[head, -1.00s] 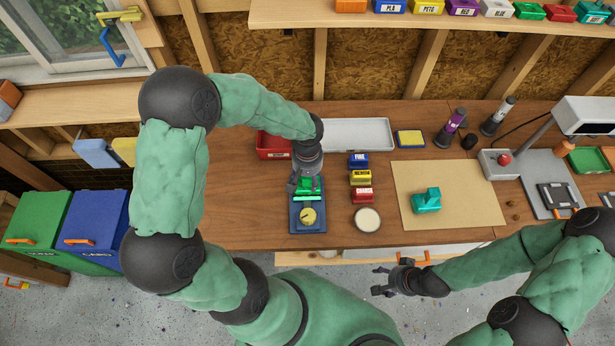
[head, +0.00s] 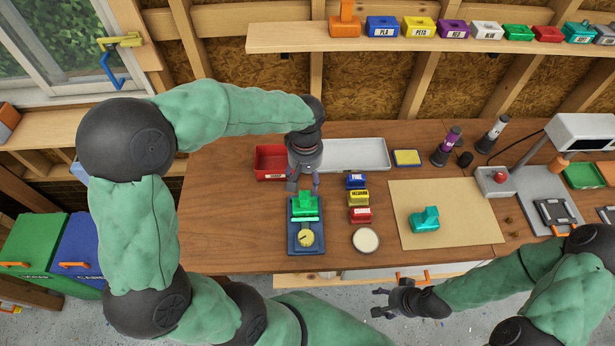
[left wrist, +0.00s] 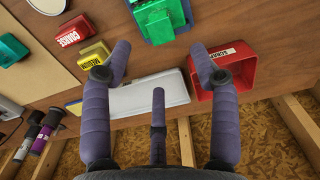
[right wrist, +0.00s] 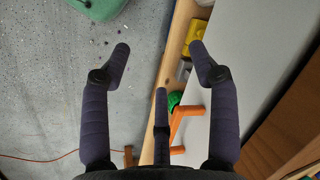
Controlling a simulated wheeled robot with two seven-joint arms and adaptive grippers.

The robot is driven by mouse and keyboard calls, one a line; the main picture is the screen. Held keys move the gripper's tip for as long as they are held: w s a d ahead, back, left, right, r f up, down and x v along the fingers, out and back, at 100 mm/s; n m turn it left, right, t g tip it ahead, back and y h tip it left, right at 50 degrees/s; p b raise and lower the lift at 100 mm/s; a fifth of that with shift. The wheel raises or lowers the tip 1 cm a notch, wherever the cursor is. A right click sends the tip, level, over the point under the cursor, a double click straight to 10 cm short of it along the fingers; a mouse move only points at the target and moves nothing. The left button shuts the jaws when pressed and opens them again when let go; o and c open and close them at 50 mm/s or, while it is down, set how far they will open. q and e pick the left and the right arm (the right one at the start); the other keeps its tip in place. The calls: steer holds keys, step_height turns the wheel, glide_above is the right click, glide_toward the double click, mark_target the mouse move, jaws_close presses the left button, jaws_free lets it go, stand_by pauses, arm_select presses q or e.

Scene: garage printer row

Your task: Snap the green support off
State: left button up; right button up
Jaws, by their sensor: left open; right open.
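A bright green piece (head: 305,204) sits on a blue scale-like device (head: 292,240) with a round yellow dial. It shows at the top of the left wrist view (left wrist: 160,15). A similar teal piece (head: 425,219) with an upright block stands on the brown mat. My left gripper (head: 302,182) is open and empty, just behind and above the green piece, not touching it; its fingers also show in the left wrist view (left wrist: 160,52). My right gripper (head: 381,302) is open and empty in front of the table's edge. Which part is a support I cannot tell.
A red bin (head: 270,162) and a white tray (head: 355,155) lie behind the device. Blue, yellow (head: 358,197) and red blocks and a round white disc (head: 365,240) stand to its right. An orange handle (right wrist: 186,120) is near my right gripper. The table's left side is clear.

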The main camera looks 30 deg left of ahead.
mark_target(305, 195)
arm_select(q)
steer(key=n, duration=0.3)
steer(key=shift+w+d+r, duration=0.1)
steer(key=shift+f+n+g+y+b, duration=0.15)
steer(key=shift+f+n+b, duration=0.6)
steer(key=shift+f+n, duration=1.25)
steer(key=shift+f+n+g+y+b, duration=0.15)
steer(key=shift+f+n+b, duration=0.55)
steer(key=shift+f+n, duration=1.3)
steer(key=shift+f+n+y+b, duration=0.2)
steer(key=shift+f+n+b, duration=0.75)
steer(key=shift+n, duration=1.85)
steer(key=shift+f, duration=0.2)
jaws_close()
